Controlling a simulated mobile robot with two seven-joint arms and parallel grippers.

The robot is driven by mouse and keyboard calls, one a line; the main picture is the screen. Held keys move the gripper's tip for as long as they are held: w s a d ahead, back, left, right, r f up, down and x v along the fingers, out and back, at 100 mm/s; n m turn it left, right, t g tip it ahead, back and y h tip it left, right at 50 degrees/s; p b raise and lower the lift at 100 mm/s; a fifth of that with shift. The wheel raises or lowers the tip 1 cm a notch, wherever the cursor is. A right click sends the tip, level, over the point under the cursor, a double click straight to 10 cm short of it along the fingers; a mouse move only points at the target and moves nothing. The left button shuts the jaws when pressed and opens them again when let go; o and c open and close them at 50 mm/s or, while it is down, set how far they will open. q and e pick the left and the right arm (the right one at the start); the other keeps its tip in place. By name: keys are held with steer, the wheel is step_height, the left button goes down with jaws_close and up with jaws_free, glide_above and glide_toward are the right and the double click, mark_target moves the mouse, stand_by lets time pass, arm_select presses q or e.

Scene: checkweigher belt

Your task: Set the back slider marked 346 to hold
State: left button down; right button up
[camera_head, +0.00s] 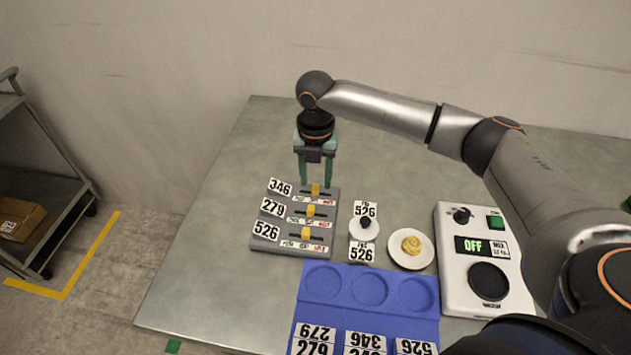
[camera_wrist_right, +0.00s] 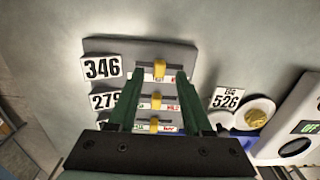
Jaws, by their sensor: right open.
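The grey slider panel (camera_head: 262,243) lies on the table with three rows marked 346, 279 and 526 from back to front. The back slider's yellow knob (camera_head: 315,189) stands near the middle of its slot; it also shows in the right wrist view (camera_wrist_right: 159,70). The strip under it has green and red lettering too small to read. My right gripper (camera_head: 316,181) points down at the panel's back row, its green fingers apart and empty. In the wrist view, the fingertips (camera_wrist_right: 160,76) lie on either side of the 346 knob; contact cannot be told. My left gripper is not visible.
The 279 knob (camera_head: 311,210) and 526 knob (camera_head: 306,233) sit close in front. To the right are a white dish with a black knob (camera_head: 364,228), a plate with a yellow item (camera_head: 411,245), and a white device reading OFF (camera_head: 452,290). A blue tray (camera_head: 335,312) lies in front.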

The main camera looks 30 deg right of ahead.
steer(key=shift+f, duration=1.05)
jaws_close()
stand_by(0.7)
